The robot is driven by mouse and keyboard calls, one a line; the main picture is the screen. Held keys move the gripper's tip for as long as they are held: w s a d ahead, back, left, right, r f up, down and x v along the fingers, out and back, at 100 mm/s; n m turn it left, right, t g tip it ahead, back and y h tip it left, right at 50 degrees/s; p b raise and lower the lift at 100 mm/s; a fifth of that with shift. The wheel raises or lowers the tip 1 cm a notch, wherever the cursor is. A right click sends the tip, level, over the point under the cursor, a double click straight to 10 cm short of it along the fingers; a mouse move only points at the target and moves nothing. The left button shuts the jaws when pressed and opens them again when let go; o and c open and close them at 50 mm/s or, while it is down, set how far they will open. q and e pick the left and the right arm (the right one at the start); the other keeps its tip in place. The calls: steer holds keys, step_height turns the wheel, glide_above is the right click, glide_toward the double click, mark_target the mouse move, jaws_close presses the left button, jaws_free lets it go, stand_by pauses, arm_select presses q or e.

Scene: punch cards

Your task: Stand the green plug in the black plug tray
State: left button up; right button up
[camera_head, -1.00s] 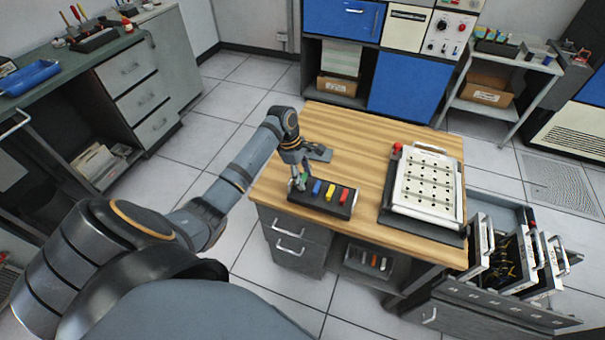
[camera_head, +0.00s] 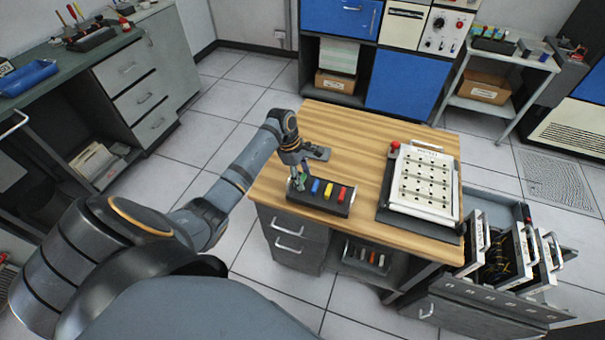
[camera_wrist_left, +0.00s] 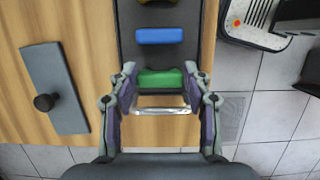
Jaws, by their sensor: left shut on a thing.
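The black plug tray (camera_head: 322,204) lies near the front left edge of the wooden table, with a blue plug (camera_head: 315,186), a yellow plug (camera_head: 328,190) and a red plug (camera_head: 341,194) standing in a row. My left gripper (camera_head: 300,184) is at the tray's left end. In the left wrist view, its fingers (camera_wrist_left: 160,88) are shut on the green plug (camera_wrist_left: 160,78), in line with the blue plug (camera_wrist_left: 160,36). The plug's lower end is hidden, so I cannot tell whether it sits in the tray or above it. My right gripper is not in view.
A white punched panel (camera_head: 424,179) on a dark base lies to the right on the table, with a red knob (camera_head: 395,145) near its corner. A flat dark plate with a knob (camera_wrist_left: 52,90) lies beside the tray.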

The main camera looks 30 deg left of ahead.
arm_select(q)
steer(key=shift+f, duration=1)
stand_by(0.7)
steer(key=o, duration=1)
steer(key=v, duration=1.2)
steer(key=shift+d, duration=0.1)
